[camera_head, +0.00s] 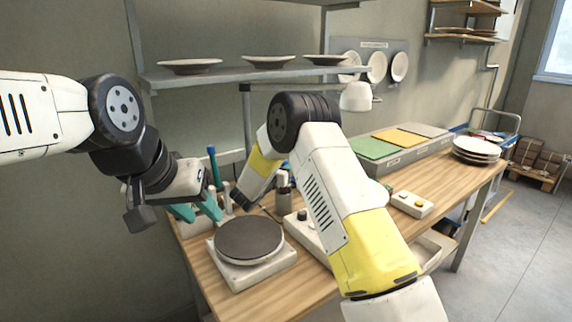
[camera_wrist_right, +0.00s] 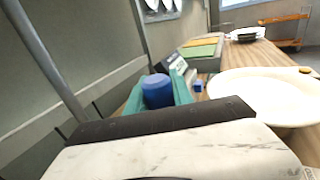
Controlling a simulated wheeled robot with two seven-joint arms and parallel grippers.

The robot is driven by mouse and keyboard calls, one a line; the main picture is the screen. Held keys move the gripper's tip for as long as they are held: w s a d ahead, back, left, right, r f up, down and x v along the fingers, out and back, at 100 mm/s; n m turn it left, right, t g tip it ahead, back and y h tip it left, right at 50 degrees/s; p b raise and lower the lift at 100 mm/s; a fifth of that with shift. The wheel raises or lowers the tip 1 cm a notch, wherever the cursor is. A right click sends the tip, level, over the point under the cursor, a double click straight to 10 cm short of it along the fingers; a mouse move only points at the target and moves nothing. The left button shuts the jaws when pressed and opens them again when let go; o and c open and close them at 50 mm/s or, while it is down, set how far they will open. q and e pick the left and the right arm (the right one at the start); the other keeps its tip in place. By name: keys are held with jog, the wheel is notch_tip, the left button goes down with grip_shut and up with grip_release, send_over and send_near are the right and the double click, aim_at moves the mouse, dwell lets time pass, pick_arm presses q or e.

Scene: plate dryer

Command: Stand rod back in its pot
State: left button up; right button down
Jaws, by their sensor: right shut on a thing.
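A dark disc (camera_head: 249,239) on a white base (camera_head: 253,268) fills the table's near left. A box with green and yellow panels (camera_head: 398,141), a button box (camera_head: 411,203) and stacked plates (camera_head: 477,149) lie to the right. A shelf (camera_head: 255,76) with plates hangs above.

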jog(key=c, duration=1.1)
grip_release()
